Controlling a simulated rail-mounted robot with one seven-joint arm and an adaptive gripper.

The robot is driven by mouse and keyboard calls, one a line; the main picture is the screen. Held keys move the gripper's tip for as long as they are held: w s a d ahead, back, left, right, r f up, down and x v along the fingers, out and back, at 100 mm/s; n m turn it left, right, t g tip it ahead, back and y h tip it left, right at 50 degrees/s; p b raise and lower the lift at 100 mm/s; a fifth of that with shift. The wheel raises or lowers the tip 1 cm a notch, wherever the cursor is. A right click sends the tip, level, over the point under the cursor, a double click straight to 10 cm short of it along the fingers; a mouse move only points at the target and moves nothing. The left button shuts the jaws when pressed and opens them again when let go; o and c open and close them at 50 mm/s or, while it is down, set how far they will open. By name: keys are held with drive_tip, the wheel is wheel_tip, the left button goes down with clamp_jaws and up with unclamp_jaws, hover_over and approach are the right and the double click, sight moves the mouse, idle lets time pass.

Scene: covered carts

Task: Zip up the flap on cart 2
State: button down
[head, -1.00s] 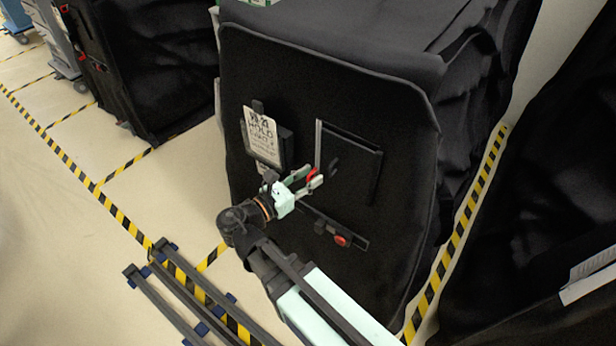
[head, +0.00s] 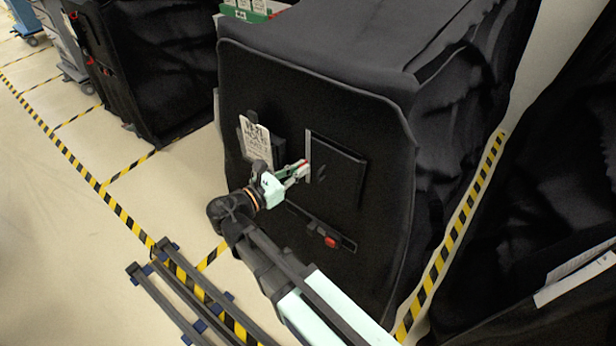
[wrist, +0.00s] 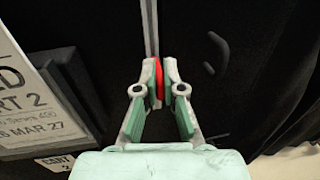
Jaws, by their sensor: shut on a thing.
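Cart 2 is under a black cover (head: 360,255). Its front has a rectangular flap (head: 340,172) with a grey zip strip (head: 308,142) along its left edge. The strip also shows in the wrist view (wrist: 151,30), running upward from between my fingers. My gripper (head: 304,169) is at this strip, left of the flap. In the wrist view my gripper (wrist: 160,85) is shut on a red zip pull (wrist: 159,80), with one finger on each side. The fingers hide part of the pull and the strip just below it.
A hold sign (wrist: 22,100) reading "CART 2" hangs close left of my gripper; it also shows in the head view (head: 256,138). A red-ended latch (head: 330,241) sits below. Another covered cart (head: 520,240) stands at right. Striped tape (head: 120,215) marks the floor.

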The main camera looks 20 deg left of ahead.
sight(311, 136)
wheel_tip(311, 136, up, 9)
drive_tip(key=p, duration=0.5)
drive_tip(key=shift+r+p, duration=0.1)
drive_tip(key=shift+p, duration=0.2)
drive_tip(key=c, duration=1.3)
unclamp_jaws()
drive_tip(key=shift+o, duration=0.2)
drive_tip(key=v, duration=1.2)
